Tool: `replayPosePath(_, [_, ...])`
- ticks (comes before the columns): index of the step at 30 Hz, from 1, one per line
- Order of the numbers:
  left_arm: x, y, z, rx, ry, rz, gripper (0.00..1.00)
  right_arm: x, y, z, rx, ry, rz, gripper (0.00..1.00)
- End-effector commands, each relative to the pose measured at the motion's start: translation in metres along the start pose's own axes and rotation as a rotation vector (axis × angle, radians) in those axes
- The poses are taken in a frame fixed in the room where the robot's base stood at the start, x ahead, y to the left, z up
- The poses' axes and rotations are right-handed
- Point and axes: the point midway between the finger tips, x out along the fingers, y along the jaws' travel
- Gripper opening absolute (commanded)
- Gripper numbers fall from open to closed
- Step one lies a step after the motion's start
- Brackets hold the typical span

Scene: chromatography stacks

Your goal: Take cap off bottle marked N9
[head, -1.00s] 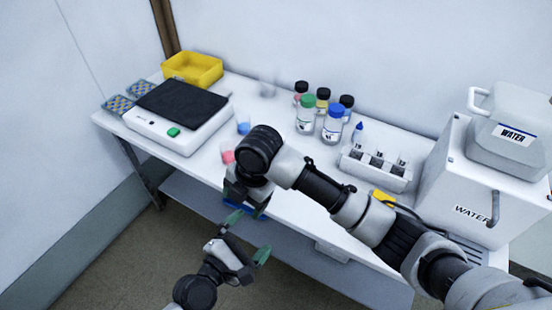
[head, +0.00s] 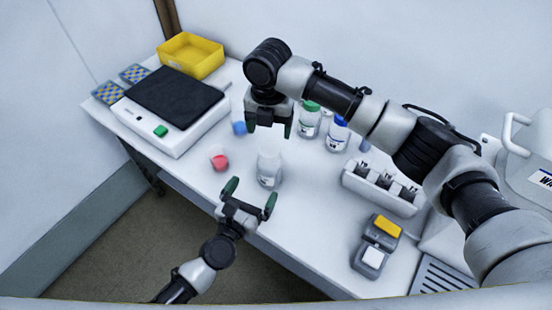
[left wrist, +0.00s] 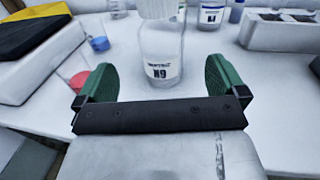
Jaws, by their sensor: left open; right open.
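The clear bottle marked N9 (head: 268,172) stands upright near the front of the white table, with a pale cap (head: 268,142) on it. In the left wrist view the N9 bottle (left wrist: 160,60) shows its label, and its white cap (left wrist: 157,8) is cut by the top edge. My left gripper (head: 250,196) is open, with its green fingers in front of the bottle and pointing toward it. My right gripper (head: 268,128) is open and points down just above the cap. I cannot tell whether its fingers touch the cap.
A small red-filled vessel (head: 219,162) and a blue one (head: 239,127) stand left of the bottle. A green-capped bottle (head: 310,122) and a blue-capped bottle (head: 336,135) stand behind right. A white rack (head: 378,190) is at right, a balance (head: 172,115) at left.

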Motion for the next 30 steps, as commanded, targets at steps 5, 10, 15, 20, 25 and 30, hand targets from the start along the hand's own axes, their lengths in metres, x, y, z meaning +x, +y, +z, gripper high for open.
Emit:
replayPosePath(5, [0.026, -0.001, 0.002, 0.0, -0.003, 0.0, 1.0, 0.0, 0.0, 0.0, 0.0, 0.0, 0.0, 0.74])
replayPosePath(10, [0.058, 0.0, 0.002, 0.003, -0.003, 0.0, 1.0, 0.0, 0.0, 0.0, 0.001, 0.0, 0.0, 0.74])
replayPosePath(15, [0.084, -0.001, 0.001, 0.003, -0.002, -0.002, 1.0, 0.0, 0.0, 0.0, 0.001, 0.0, 0.001, 0.74])
replayPosePath(20, [0.099, 0.0, 0.001, 0.002, 0.0, -0.001, 1.0, 0.0, 0.0, 0.0, 0.001, 0.0, 0.001, 0.74])
replayPosePath(25, [0.104, 0.0, 0.001, 0.002, 0.0, -0.001, 1.0, 0.0, 0.0, 0.0, 0.001, 0.0, 0.001, 0.74])
replayPosePath(30, [0.103, -0.001, 0.001, 0.002, 0.0, -0.001, 1.0, 0.0, 0.0, 0.0, 0.001, 0.0, 0.001, 0.74])
